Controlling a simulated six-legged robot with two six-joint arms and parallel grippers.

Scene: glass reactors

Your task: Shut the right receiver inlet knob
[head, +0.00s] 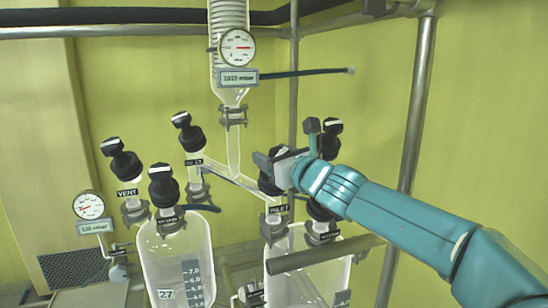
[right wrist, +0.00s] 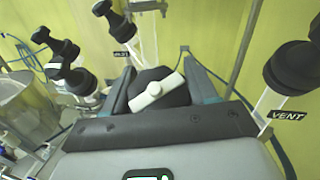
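The right receiver's inlet knob (head: 268,184) is black, above an INLET label (head: 277,209), and partly hidden by my right gripper (head: 282,160) in the head view. In the right wrist view the knob (right wrist: 160,92) sits between the two fingers of my right gripper (right wrist: 160,72), one finger on each side. Its white bar runs slantwise, from lower left to upper right in that view. The fingers lie close to the knob's sides; whether they press on it I cannot tell. My left gripper is not in view.
The right receiver flask (head: 300,285) stands below, the left one (head: 178,260) beside it. Other black knobs crowd close: one behind the gripper (head: 331,135), one under my arm (head: 318,212), the left inlet knob (head: 188,132). A metal post (head: 412,120) stands behind my arm.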

